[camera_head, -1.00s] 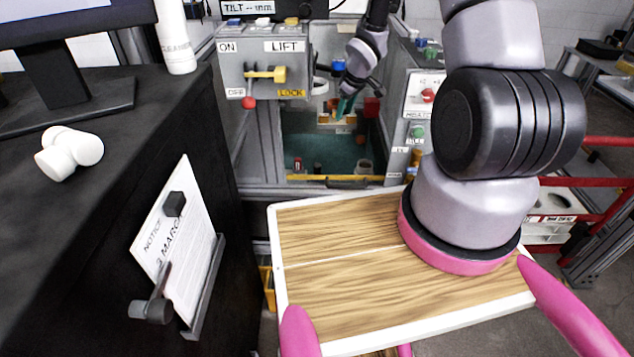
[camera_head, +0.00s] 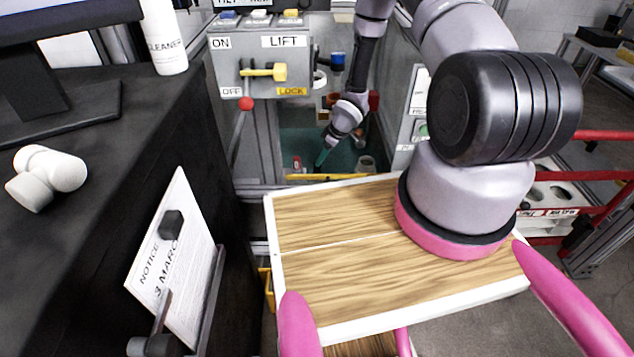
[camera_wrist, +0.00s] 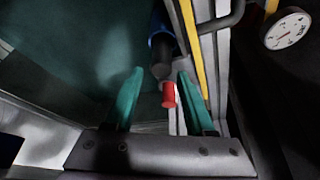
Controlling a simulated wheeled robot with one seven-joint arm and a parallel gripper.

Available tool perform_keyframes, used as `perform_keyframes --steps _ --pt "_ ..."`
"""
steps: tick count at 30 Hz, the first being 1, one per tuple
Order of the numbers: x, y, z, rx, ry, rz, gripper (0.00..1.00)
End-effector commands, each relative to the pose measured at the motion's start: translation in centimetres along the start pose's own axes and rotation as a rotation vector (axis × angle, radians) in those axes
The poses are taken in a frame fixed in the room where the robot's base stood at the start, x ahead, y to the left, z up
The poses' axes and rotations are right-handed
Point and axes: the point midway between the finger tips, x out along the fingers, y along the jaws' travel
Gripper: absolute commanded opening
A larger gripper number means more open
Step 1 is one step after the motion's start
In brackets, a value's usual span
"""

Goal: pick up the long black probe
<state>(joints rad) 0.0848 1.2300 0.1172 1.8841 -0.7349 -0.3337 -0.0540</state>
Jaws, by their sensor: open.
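My gripper (camera_head: 322,156) reaches down into the teal-floored bay behind the wooden-topped surface. In the wrist view its two teal fingers (camera_wrist: 160,75) stand apart and hold nothing that I can see. A dark cylinder with a blue band (camera_wrist: 162,38) lies just beyond the fingertips, near the yellow edge strip. A small red piece (camera_wrist: 168,95) shows between the fingers, by a pale strip. I cannot tell for certain which of these, if any, is the long black probe. In the head view I cannot make the probe out.
A grey panel with a yellow lift lever (camera_head: 265,72) stands left of the bay. A yellow strip (camera_head: 310,177) runs along the bay's front edge. A round gauge (camera_wrist: 288,28) and a dark bar handle (camera_wrist: 228,18) show beside the bay. A cup-like item (camera_head: 366,163) stands right.

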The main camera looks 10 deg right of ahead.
Motion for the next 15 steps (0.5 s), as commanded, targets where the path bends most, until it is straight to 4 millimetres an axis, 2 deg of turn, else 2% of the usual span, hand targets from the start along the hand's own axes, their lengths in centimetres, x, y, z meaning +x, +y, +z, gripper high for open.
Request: perform_keyframes --steps 7,15 --pt "2.1 -0.1 0.1 -0.002 -0.001 0.0 0.55" --pt "5.9 -0.3 0.3 -0.001 0.0 -0.001 0.55"
